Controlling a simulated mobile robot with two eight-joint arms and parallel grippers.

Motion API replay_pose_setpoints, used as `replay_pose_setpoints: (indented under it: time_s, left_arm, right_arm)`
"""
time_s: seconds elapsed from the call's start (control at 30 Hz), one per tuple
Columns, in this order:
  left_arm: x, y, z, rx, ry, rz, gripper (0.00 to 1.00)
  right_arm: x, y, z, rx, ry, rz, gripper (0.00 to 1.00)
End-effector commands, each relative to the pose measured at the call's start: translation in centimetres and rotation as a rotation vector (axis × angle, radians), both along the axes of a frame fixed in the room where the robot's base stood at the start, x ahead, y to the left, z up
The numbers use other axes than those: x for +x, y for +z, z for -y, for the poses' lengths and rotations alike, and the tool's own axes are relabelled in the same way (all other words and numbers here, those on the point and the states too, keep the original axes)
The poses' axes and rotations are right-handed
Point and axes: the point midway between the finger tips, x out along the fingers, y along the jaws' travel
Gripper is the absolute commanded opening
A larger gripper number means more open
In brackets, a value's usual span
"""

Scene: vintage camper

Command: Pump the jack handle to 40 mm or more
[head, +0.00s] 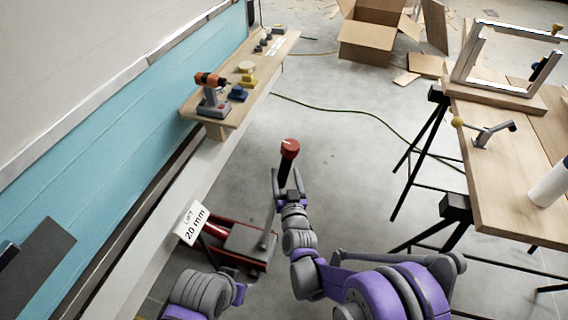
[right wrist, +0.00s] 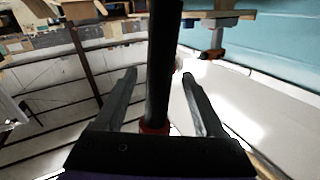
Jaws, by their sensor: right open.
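A sign (head: 193,222) at the jack appears to read "LIFT 20 mm". The jack handle (head: 288,158) is a black rod with a red knob at its top, standing nearly upright. My right gripper (head: 287,190) is open around the handle. In the right wrist view the handle (right wrist: 162,70) runs between the two spread fingers, with a gap on each side. My left arm shows only at the bottom edge, and its fingers cannot be seen.
A wooden shelf (head: 262,82) with an orange drill (head: 210,82) and small items runs along the camper wall. A workbench (head: 490,190) on black trestles stands at the right. A green cord (head: 335,110) crosses the floor. Cardboard boxes (head: 367,40) lie at the back.

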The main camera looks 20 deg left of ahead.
Motion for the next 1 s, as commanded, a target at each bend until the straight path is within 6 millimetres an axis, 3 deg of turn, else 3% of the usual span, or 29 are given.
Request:
replay_pose_setpoints:
  time_s: [0.1, 0.3, 0.7, 1.0]
  left_arm:
    - [0.0, -0.4, 0.0, 0.000, 0.000, -0.001, 0.50]
    - [0.1, -0.6, 0.0, 0.000, 0.000, -0.002, 0.50]
    - [0.1, -0.7, 0.0, 0.000, 0.000, -0.002, 0.50]
    - [0.1, -0.7, 0.0, 0.000, 0.000, -0.002, 0.50]
  right_arm:
    - [2.1, -0.1, -0.9, -0.002, 0.000, 0.000, 0.71]
    - [4.4, -0.1, -1.9, 0.000, 0.000, -0.001, 0.71]
    - [5.1, 0.0, -2.2, -0.001, 0.000, 0.000, 0.71]
    - [5.1, 0.0, -2.2, -0.001, 0.000, 0.000, 0.17]
